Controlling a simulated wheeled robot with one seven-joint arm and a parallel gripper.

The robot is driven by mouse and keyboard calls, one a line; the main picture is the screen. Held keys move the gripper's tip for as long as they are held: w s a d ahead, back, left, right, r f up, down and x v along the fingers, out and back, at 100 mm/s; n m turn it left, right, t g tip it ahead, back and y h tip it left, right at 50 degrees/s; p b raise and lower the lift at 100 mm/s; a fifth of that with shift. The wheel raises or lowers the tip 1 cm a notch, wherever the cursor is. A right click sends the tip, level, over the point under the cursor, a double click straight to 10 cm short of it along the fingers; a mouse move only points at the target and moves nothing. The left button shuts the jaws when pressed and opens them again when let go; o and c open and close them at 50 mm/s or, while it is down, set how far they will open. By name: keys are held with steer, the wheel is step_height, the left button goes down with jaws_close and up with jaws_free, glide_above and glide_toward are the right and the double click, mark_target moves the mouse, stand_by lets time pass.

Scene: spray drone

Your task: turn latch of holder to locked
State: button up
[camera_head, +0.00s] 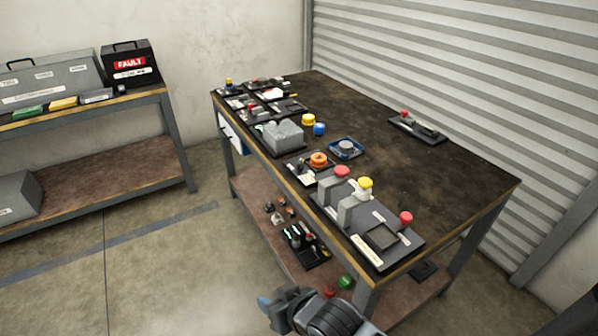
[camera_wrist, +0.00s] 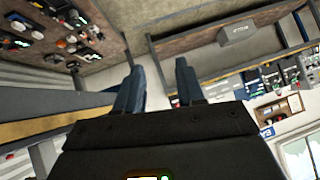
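A black fixture plate (camera_head: 385,222) lies at the near end of the dark workbench. It bears grey uprights, a red knob (camera_head: 342,171), a yellow knob (camera_head: 364,184), another red knob (camera_head: 406,217) and a square recessed frame (camera_head: 381,237). I cannot tell for certain which part is the holder's latch, or its state; labels are too small to read. My gripper (camera_head: 280,299) is low in front of the bench, left of its near leg and apart from the fixture. In the wrist view my gripper (camera_wrist: 158,80) has two blue fingers spread with nothing between them.
The workbench (camera_head: 450,168) carries an orange knob (camera_head: 319,159), a blue tray (camera_head: 346,148), a grey box (camera_head: 283,136) and a red-knobbed plate (camera_head: 418,128). Small parts lie on its lower shelf. A second bench stands left, with a "FAULT" box (camera_head: 130,65). Floor between is clear.

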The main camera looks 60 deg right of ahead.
steer(key=w+d+m+g, duration=0.2)
steer(key=w+d, duration=0.6)
steer(key=m+g+h, duration=0.1)
steer(key=m+g, duration=0.5)
glide_toward(300, 161)
steer(key=f, duration=0.1)
steer(key=shift+p+x, duration=0.45)
steer(key=shift+x, duration=3.4)
steer(key=shift+d, duration=0.1)
steer(key=shift+c, duration=0.2)
jaws_close()
